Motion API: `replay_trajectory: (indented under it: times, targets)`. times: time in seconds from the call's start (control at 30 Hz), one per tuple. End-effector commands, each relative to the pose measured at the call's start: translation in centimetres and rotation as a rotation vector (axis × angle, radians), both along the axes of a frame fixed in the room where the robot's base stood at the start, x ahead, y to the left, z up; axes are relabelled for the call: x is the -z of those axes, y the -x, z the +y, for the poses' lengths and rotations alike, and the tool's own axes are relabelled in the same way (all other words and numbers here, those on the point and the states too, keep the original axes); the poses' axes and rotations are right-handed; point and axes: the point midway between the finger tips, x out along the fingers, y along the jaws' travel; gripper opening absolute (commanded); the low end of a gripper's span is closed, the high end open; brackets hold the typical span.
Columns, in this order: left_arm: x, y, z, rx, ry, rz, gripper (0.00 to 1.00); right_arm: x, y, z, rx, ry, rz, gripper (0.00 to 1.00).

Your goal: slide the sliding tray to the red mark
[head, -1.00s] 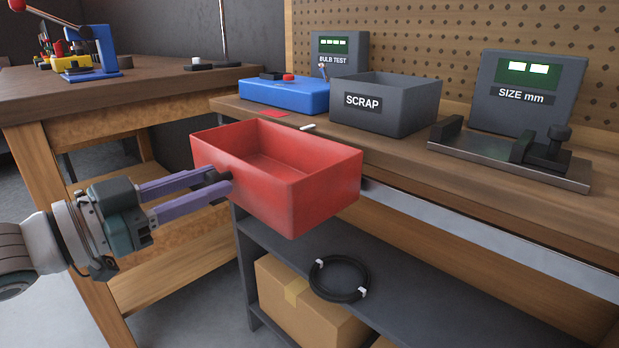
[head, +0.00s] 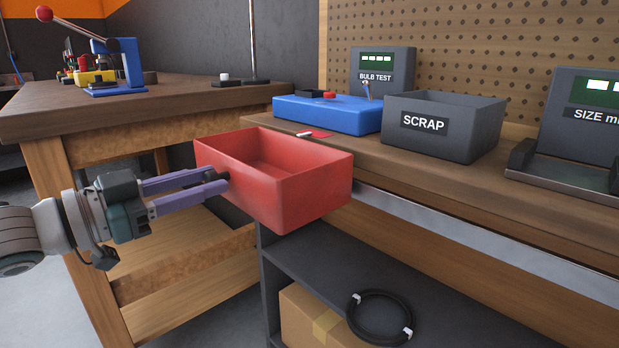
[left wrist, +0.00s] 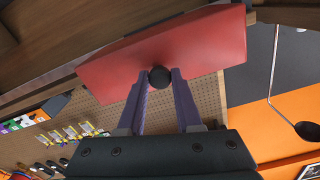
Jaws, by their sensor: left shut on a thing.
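The sliding tray (head: 300,191) is a red open box, empty as far as I see, on the bench's front edge. My left gripper (head: 218,181) is shut on the dark round knob on the tray's near face. The knob (left wrist: 159,78) shows between the fingers in the left wrist view, against the tray's red wall (left wrist: 205,48). The red mark (head: 321,133) is a flat patch on the bench top behind the tray. A small white pointer (head: 304,134) lies close by the mark's left end. My right gripper is not in view.
A blue bulb-test box (head: 330,113) and a grey scrap bin (head: 445,125) stand behind the tray. A metal rail (head: 450,235) runs along the bench front. A second wooden table (head: 130,110) stands left. A lower shelf holds a carton (head: 305,315) and a black coil (head: 380,318).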

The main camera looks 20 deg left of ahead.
Motion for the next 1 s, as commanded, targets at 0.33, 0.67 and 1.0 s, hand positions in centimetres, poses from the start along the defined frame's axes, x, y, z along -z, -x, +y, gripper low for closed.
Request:
replay_trajectory:
  times: [0.33,0.67,1.0]
  targets:
    - [0.1,0.0,0.3,-0.008,-0.002,0.005,0.64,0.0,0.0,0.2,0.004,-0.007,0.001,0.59]
    - [0.1,0.6,0.4,-0.006,-0.003,0.006,0.64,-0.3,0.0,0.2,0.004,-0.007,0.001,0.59]
    - [0.0,5.9,2.6,-0.008,-0.003,0.01,0.64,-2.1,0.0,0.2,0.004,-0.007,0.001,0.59]
